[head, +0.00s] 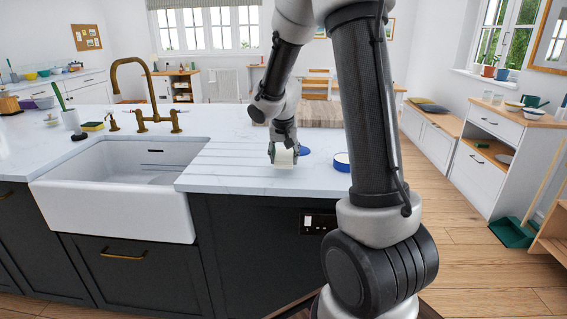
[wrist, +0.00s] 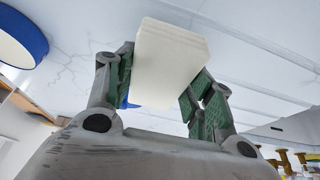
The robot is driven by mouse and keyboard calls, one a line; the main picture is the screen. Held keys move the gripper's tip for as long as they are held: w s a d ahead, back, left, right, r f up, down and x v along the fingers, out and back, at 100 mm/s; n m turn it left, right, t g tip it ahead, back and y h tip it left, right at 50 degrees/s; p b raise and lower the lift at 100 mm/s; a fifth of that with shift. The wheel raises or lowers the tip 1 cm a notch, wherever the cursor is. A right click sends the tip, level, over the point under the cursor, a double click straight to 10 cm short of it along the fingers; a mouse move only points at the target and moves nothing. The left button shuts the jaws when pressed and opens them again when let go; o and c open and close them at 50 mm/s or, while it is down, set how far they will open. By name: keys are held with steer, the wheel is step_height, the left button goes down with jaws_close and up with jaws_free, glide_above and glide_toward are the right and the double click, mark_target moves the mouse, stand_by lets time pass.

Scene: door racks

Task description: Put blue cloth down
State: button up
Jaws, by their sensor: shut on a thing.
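My gripper (head: 284,152) is low over the white countertop, right of the sink, and points down. It is shut on a cream block-like thing (wrist: 172,62), with a green-padded finger on each side. The block has faint layers along its edge; I cannot tell if it is folded cloth. In the head view the block (head: 284,160) is at or just above the counter; contact is unclear. What I hold looks cream, not blue. A small flat blue thing (head: 304,150) lies just right of my gripper; I cannot tell if it is cloth.
A round blue dish with a pale inside (head: 342,162) stands to the right, near the counter's front edge. The white sink (head: 115,205) and brass tap (head: 140,85) are at left. A wooden board (head: 318,113) lies behind. Grooved counter left of my gripper is clear.

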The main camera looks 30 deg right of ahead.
mark_target(284, 156)
steer(key=shift+f, duration=1.4)
steer(key=shift+f, duration=0.1)
steer(key=o, duration=0.9)
steer(key=v, duration=1.2)
steer(key=s+a+r+n+y, duration=0.1)
steer(key=s+n, duration=0.1)
steer(key=s, duration=0.6)
steer(key=s+a+r+n, duration=0.1)
steer(key=s+r+n, duration=0.1)
steer(key=s, duration=0.7)
steer(key=s+a+r+n+y, duration=0.1)
steer(key=s+a+r+n, duration=0.1)
steer(key=s, duration=0.7)
steer(key=shift+s+r+n+y, duration=0.25)
steer(key=shift+n+y, duration=0.05)
steer(key=shift+n, duration=0.1)
